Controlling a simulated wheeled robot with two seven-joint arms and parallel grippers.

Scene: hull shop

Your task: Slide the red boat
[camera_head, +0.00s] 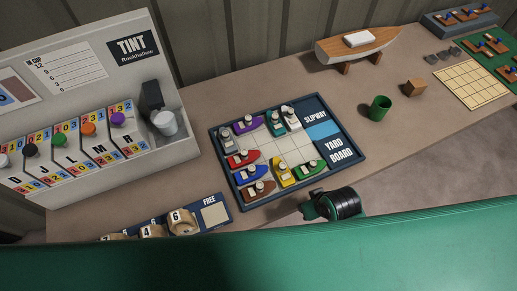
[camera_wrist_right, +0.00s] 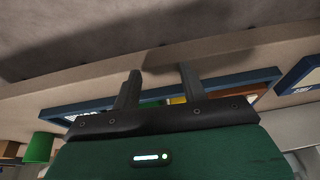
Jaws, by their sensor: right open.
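The red boat (camera_head: 242,159) sits on the yard board (camera_head: 362,157) in the head view, near the board's left side. It lies lengthwise across the picture, above a blue boat (camera_head: 250,173) and below a grey boat (camera_head: 226,141). Open pale squares lie to its right. My right gripper (camera_head: 306,210) is just off the board's near edge, apart from the red boat. In the right wrist view its two fingers (camera_wrist_right: 158,82) are spread and empty, with the board's blue rim beyond them. The red boat cannot be made out there. My left gripper is not in view.
Purple (camera_head: 246,125), teal (camera_head: 274,124), brown (camera_head: 259,191), yellow (camera_head: 284,173) and green (camera_head: 311,169) boats share the board. A tint machine (camera_head: 125,95) stands left. A green cup (camera_head: 379,108), wooden block (camera_head: 414,88) and model hull (camera_head: 358,46) stand right.

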